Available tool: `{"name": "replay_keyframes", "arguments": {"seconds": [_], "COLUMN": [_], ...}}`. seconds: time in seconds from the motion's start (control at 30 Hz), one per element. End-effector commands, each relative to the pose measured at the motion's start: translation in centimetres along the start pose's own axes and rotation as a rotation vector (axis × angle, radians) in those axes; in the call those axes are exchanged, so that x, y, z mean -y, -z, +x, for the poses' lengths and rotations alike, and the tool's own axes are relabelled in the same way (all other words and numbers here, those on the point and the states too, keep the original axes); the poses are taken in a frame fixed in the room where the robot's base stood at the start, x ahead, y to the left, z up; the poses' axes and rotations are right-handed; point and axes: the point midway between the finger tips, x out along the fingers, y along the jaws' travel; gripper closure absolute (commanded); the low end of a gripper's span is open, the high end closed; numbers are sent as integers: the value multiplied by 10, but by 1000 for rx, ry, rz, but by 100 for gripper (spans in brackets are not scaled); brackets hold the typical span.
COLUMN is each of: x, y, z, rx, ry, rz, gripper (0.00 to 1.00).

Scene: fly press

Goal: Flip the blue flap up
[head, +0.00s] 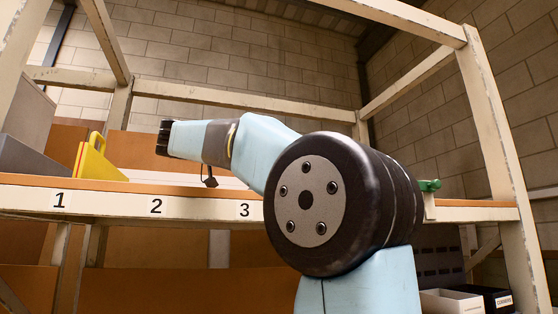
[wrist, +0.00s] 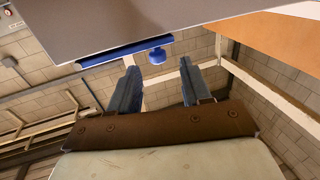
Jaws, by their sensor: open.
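In the wrist view, a blue strip (wrist: 122,51), which looks like the blue flap, runs along the edge of a large grey panel (wrist: 150,22). A round blue knob (wrist: 157,56) sticks out near its right end. My gripper (wrist: 162,76) is open and empty, its two fingers apart. The knob shows between and beyond the fingertips, with no contact visible. In the head view my gripper (head: 162,137) is the dark end of the arm, above the bench and pointing left. I cannot make out the blue flap in the head view.
A yellow piece (head: 97,158) and a grey housing (head: 22,158) stand on the bench's left end. The bench edge (head: 105,203) carries labels 1, 2 and 3. A green part (head: 430,185) sits at the right. Cream frame posts (head: 497,140) surround the bench. Bins (head: 452,301) stand lower right.

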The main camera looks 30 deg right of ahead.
Motion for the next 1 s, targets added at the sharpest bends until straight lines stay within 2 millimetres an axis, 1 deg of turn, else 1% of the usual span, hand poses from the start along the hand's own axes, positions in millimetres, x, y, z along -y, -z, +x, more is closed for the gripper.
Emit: {"name": "replay_keyframes", "arguments": {"seconds": [0.03, 0.2, 0.4, 0.57, 0.83, 0.87, 1.0], "x": [-1, -1, -1, -1, -1, -1, -1], "y": [0, 0, 0, 0, 0, 0, 0], "z": [10, 38, 60, 68, 68, 68, 68], "rx": [0, 0, -1, 0, 0, 0, 0], "ry": [-4, -4, -3, -2, -2, -2, -2], "rz": [1, 1, 1, 1, 1, 1, 1], "gripper": [52, 52, 52, 52, 52, 54, 67]}}
